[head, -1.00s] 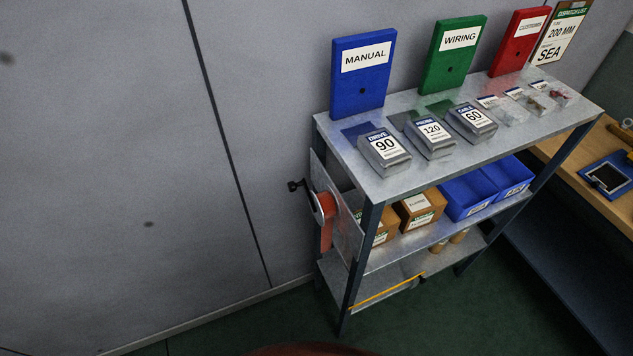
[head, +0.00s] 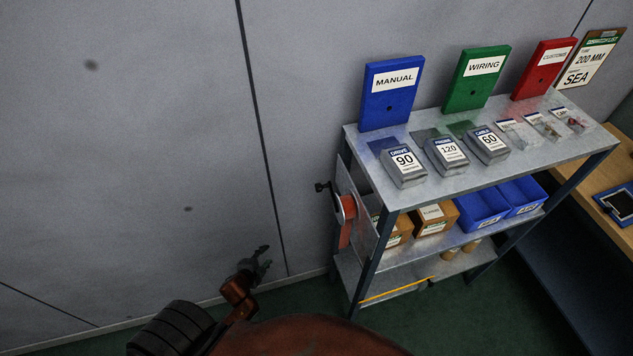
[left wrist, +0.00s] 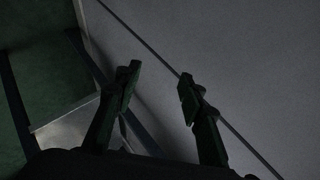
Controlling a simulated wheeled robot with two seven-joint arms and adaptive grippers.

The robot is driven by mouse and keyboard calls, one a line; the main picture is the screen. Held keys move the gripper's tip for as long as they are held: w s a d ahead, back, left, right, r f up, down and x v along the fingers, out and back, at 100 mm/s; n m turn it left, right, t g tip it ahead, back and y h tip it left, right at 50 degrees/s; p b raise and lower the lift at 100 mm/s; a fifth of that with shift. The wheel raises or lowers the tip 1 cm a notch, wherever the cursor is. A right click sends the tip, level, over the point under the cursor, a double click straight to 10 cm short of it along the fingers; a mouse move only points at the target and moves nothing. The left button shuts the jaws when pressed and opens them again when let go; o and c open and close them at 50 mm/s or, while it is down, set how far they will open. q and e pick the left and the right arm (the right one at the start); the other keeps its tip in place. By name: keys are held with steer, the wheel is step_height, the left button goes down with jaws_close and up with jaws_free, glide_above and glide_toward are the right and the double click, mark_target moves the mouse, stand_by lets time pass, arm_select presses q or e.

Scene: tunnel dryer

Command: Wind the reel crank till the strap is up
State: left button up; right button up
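The reel (head: 349,206) is mounted on the left end panel of the metal shelf unit. Its dark crank handle (head: 321,186) sticks out to the left toward the wall. Orange-red strap (head: 345,234) hangs down below the reel; its lower end is hard to make out. My left gripper (head: 262,259) is low and to the left of the reel, apart from it. In the left wrist view its two fingers (left wrist: 160,88) are spread with nothing between them. My right gripper is not in view.
The shelf unit's top (head: 420,187) bears blue, green and red binders, numbered grey packs and small bags. Cartons (head: 435,219) and blue bins (head: 482,209) stand on the middle shelf. A wooden bench (head: 590,190) is at the right. The grey wall (head: 120,150) is bare at left.

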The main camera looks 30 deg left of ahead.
mark_target(318, 188)
arm_select(q)
steer(key=w+d+r+m+t+h+p, duration=0.1)
steer(key=w+r+m+t, duration=0.2)
steer(key=r, duration=1)
steer(key=w+r+m+t+p, duration=0.2)
steer(key=w+r+m, duration=0.15)
steer(key=r, duration=0.95)
steer(key=w+d+r+m+t+h+p, duration=0.1)
steer(key=w+r+m+t, duration=0.3)
steer(key=r, duration=0.9)
steer(key=s+d+r+m+g+h, duration=0.25)
steer(key=d+m+h, duration=0.3)
steer(key=m, duration=0.55)
steer(key=s+d+r+m+g+h, duration=0.1)
steer(key=d+m+g+h, duration=0.25)
steer(key=m+h, duration=0.55)
steer(key=shift+w+d+f+m+t+y+p, duration=0.1)
steer(key=shift+w+d+m+t+y+p, duration=0.3)
steer(key=shift+w+d, duration=1.05)
steer(key=shift+w+d+f+m+t+y+p, duration=0.1)
steer(key=shift+w+d+m+y+p, duration=0.5)
steer(key=shift+w+d, duration=0.85)
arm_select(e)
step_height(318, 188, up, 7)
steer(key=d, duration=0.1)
arm_select(q)
steer(key=shift+w+a, duration=0.1)
steer(key=shift+a, duration=0.1)
steer(key=shift+c, duration=0.7)
